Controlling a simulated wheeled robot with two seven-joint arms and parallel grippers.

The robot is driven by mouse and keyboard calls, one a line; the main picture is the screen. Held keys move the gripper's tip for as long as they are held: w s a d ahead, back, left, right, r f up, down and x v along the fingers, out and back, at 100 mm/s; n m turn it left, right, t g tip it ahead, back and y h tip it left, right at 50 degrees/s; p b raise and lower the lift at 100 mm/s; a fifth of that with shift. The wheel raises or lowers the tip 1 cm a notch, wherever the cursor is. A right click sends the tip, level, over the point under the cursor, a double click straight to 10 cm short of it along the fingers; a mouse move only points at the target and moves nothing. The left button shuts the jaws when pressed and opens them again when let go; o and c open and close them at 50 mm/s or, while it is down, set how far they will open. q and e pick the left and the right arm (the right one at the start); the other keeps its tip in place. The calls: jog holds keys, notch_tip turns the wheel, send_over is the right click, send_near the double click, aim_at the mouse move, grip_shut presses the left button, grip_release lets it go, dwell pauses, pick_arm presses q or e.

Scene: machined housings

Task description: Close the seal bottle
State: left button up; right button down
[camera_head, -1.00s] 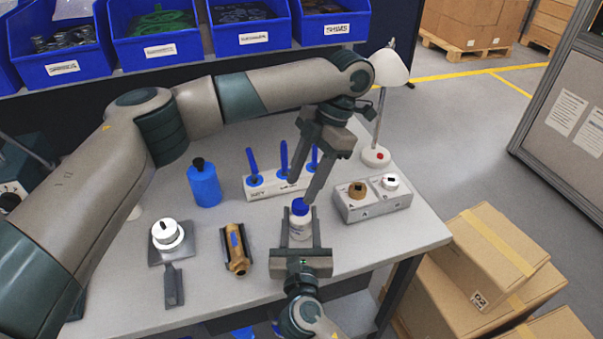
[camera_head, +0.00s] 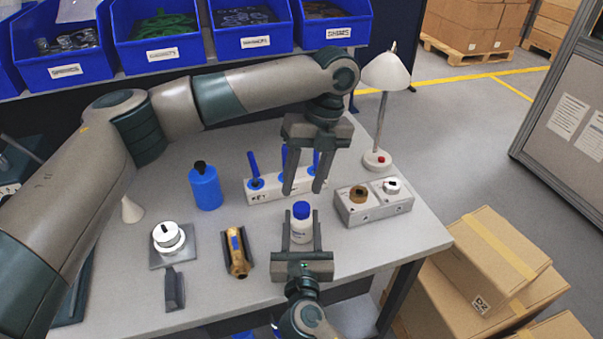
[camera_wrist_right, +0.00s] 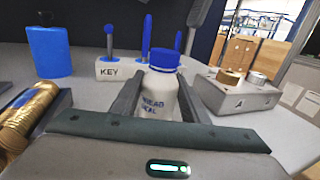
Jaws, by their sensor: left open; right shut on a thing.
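The seal bottle (camera_head: 302,228) is a small white bottle with lettering and a blue cap (camera_head: 301,209) on its top. It stands upright at the front of the table and also shows in the right wrist view (camera_wrist_right: 159,98). My right gripper (camera_head: 302,238) is shut on the bottle's body, one finger on each side. My left gripper (camera_head: 303,190) is open and empty, fingers pointing down, above and behind the bottle, apart from the cap. Whether the cap is fully tightened cannot be told.
A white key rack (camera_head: 262,194) with blue-handled tools stands behind the bottle. A grey block (camera_head: 377,209) with brass and white fittings is at right. A brass part (camera_head: 238,252), white round part (camera_head: 168,237) and blue bottle (camera_head: 205,188) are at left. A lamp (camera_head: 386,70) stands behind.

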aim_at(302, 207)
pick_arm(q)
jog(key=n, duration=0.7)
jog(key=shift+a+r+h, duration=0.1)
jog(key=shift+r+h, duration=0.15)
jog(key=shift+h, duration=0.05)
jog(key=n, duration=0.6)
jog(key=shift+s+r+t+h, duration=0.1)
jog(key=shift+r+t+h, duration=0.2)
jog(key=shift+t, duration=0.1)
jog(key=n, duration=0.7)
jog(key=shift+s+a+r+h, duration=0.1)
jog(key=shift+r+h, duration=0.2)
jog(key=n, duration=0.6)
jog(key=shift+s+r+n+t+h, duration=0.1)
jog(key=shift+r+n+t+h, duration=0.2)
jog(key=shift+r+n, duration=0.1)
jog(key=shift+f, duration=0.1)
jog(key=shift+f, duration=4)
